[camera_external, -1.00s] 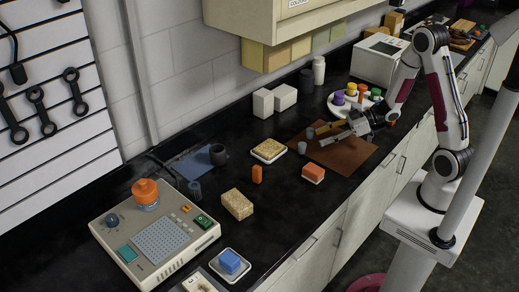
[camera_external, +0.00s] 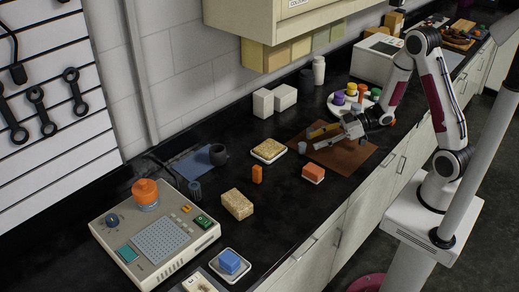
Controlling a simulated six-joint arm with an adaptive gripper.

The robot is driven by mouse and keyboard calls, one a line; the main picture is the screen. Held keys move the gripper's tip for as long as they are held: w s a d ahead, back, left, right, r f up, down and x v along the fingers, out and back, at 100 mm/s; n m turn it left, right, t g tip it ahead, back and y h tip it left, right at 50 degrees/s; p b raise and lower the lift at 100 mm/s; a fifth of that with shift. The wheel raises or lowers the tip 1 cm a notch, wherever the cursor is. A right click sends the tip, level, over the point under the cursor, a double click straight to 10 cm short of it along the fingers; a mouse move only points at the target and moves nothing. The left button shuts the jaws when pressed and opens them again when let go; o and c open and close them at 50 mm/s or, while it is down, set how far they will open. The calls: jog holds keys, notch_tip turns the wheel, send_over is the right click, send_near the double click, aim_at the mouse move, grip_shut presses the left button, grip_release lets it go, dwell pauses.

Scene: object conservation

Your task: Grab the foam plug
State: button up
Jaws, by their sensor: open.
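I cannot tell for certain which item is the foam plug. A small grey cylinder (camera_external: 302,147) stands upright at the left edge of the brown mat (camera_external: 356,159), just left of my fingertips. Another small, dark grey, ribbed-looking cylinder (camera_external: 195,189) stands farther left, near the blue mat. My gripper (camera_external: 314,141) is open and empty over the brown mat, its fingers pointing left toward the nearer grey cylinder. The fingers appear apart from that cylinder, though the exact gap is hard to judge.
White boxes (camera_external: 273,101) and a plate of colored pieces (camera_external: 338,110) are behind. Black counter lies bare between them.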

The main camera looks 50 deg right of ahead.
aim_at(302, 148)
dwell(0.3)
jog(key=shift+x, duration=2.6)
jog(key=shift+f, duration=0.1)
jog(key=c, duration=0.8)
